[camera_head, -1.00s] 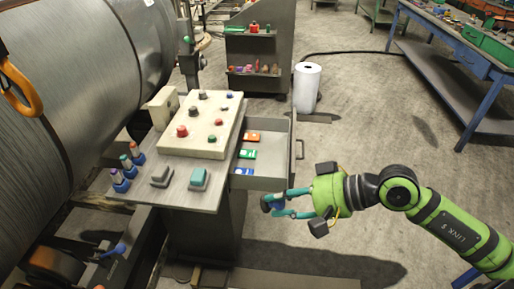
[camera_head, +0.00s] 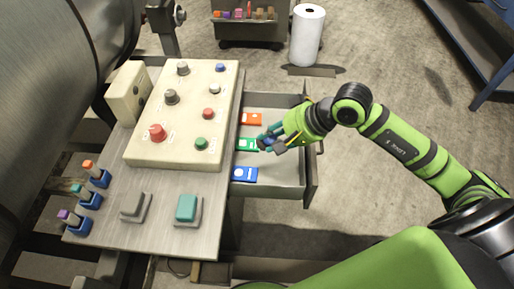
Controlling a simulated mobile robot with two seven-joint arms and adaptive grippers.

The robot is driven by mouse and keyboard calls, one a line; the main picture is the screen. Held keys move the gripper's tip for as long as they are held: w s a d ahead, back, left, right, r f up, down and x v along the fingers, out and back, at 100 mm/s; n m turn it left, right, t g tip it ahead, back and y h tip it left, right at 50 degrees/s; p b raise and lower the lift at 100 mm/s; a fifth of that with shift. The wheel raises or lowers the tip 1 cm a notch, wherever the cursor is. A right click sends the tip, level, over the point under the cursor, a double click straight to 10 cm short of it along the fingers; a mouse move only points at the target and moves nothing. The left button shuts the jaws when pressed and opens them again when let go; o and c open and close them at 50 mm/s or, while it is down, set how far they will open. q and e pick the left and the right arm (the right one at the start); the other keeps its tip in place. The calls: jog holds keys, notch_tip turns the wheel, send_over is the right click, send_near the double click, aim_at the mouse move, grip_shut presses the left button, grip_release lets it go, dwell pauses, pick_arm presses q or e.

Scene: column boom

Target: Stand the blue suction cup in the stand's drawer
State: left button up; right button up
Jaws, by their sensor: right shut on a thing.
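The stand's drawer (camera_head: 290,189) is pulled open on the right side of the stand (camera_head: 150,232). My right gripper (camera_head: 268,142) is over the middle of the drawer, reaching in from the right. It is shut on the blue suction cup (camera_head: 269,139), a small dark-blue thing mostly hidden by the fingers. I cannot tell whether the cup touches the drawer floor. My left gripper is out of view.
A cream control box (camera_head: 185,140) with several knobs stands on the stand top. A white roll (camera_head: 307,38) stands on the floor behind.

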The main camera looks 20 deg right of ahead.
jog(key=w+d+f+m+g+h+b, duration=0.1)
jog(key=f+g+b, duration=0.1)
jog(key=f, duration=0.3)
jog(key=w+d+f+m+g+h+b, duration=0.1)
jog(key=w+f+m+h+b, duration=0.1)
jog(key=f, duration=0.4)
jog(key=w+d+f+m+g+h+b, duration=0.1)
jog(key=w+d+f+g+h+b, duration=0.1)
jog(key=f, duration=0.4)
jog(key=shift+w+d+m+g, duration=0.1)
jog(key=shift+w+m+g, duration=0.1)
jog(key=shift+m+g, duration=0.15)
notch_tip(320, 180, down, 4)
jog(key=shift+r, duration=0.15)
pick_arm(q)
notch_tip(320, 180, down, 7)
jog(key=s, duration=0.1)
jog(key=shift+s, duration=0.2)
pick_arm(e)
jog(key=shift+f, duration=0.3)
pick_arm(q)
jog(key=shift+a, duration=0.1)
pick_arm(e)
jog(key=o, duration=1)
jog(key=shift+o, duration=0.2)
